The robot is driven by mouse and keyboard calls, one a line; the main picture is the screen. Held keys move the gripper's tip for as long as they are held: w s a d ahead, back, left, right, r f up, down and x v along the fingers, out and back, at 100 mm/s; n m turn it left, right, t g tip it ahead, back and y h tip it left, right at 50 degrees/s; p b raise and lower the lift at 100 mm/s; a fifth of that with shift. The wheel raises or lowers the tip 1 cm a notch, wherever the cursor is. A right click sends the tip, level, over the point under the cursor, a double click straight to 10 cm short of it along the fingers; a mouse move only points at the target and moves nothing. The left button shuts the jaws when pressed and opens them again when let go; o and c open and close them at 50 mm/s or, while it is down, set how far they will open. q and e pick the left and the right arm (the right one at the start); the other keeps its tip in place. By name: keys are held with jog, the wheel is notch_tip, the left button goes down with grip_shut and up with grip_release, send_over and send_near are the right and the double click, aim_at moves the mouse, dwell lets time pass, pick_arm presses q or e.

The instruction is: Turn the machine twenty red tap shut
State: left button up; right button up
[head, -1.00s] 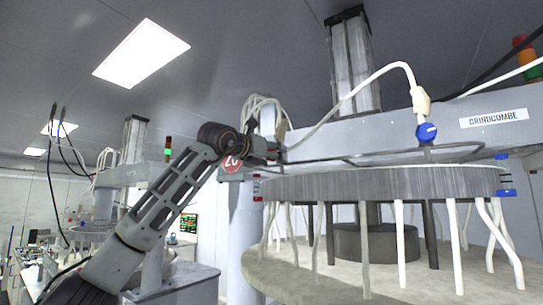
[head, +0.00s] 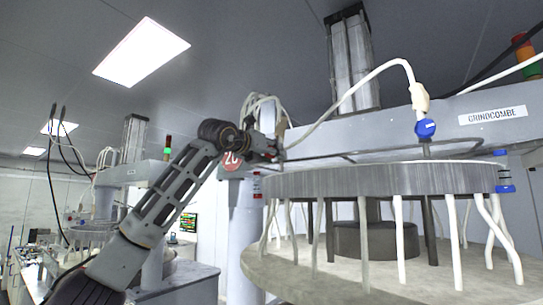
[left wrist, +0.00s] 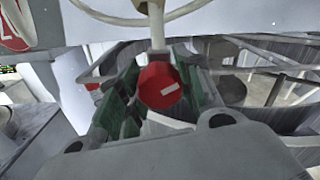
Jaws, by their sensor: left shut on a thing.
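The red tap (left wrist: 160,86) shows in the left wrist view as a red knob with a pale bar mark on its face, below a pale pipe. My left gripper (left wrist: 158,92) has its fingers on both sides of the knob and is shut on it. In the head view my left gripper (head: 268,150) is beside the round "20" sign (head: 232,161), at the left end of the machine's beam. The tap is mostly hidden there by the gripper. My right gripper is not in view.
A blue tap (head: 426,129) hangs on a white hose at the right. The large round platen (head: 380,180) with several pale legs lies right of my gripper. The machine's beam (head: 470,125) and a thin bent pipe run close behind it.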

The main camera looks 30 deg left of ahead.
pick_arm(q)
jog(key=shift+n+b, duration=0.65)
jog(key=shift+n, duration=0.45)
jog(key=n+b, duration=0.1)
jog(key=n, duration=0.2)
jog(key=n+b, duration=0.1)
jog(key=n, duration=0.2)
jog(key=shift+n, duration=0.4)
jog(key=shift+n+b, duration=0.6)
jog(key=shift+n, duration=1)
